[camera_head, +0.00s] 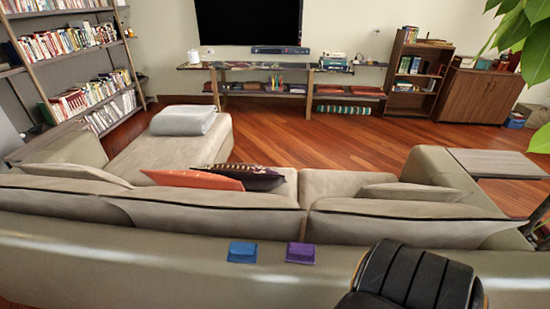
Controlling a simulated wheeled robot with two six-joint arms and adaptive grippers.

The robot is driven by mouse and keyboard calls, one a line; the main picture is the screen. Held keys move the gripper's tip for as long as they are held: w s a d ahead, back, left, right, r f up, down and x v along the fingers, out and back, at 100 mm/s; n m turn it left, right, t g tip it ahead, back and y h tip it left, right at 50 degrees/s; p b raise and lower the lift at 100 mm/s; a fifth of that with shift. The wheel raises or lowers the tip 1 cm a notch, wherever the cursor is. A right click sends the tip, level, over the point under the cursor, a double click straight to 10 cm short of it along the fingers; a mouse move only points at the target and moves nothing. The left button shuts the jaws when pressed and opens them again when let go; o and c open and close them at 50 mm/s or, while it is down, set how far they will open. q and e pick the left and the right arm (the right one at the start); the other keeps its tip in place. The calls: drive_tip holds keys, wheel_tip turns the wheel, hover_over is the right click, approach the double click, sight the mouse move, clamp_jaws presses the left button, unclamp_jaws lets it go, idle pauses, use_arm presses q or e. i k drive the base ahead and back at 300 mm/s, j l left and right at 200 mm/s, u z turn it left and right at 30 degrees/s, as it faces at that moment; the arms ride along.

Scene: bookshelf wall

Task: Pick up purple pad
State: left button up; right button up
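The purple pad (301,253) is a small flat piece on the top of the sofa's back, near the bottom middle of the head view. A blue pad (242,252) of similar size lies a little to its left, with a gap between them. Neither gripper can be made out in the view. The black padded shape at the lower right stands close to the purple pad, with a small gap between them in the picture.
The beige sofa (400,259) spans the foreground, with an orange cushion (192,180) and a dark cushion on its seat. Bookshelves stand at the left, a low TV bench (270,67) at the back. The wooden floor (300,130) beyond the sofa is clear.

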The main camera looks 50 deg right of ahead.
sight(297, 252)
drive_tip(key=k+l, duration=1)
drive_tip(key=k, duration=0.15)
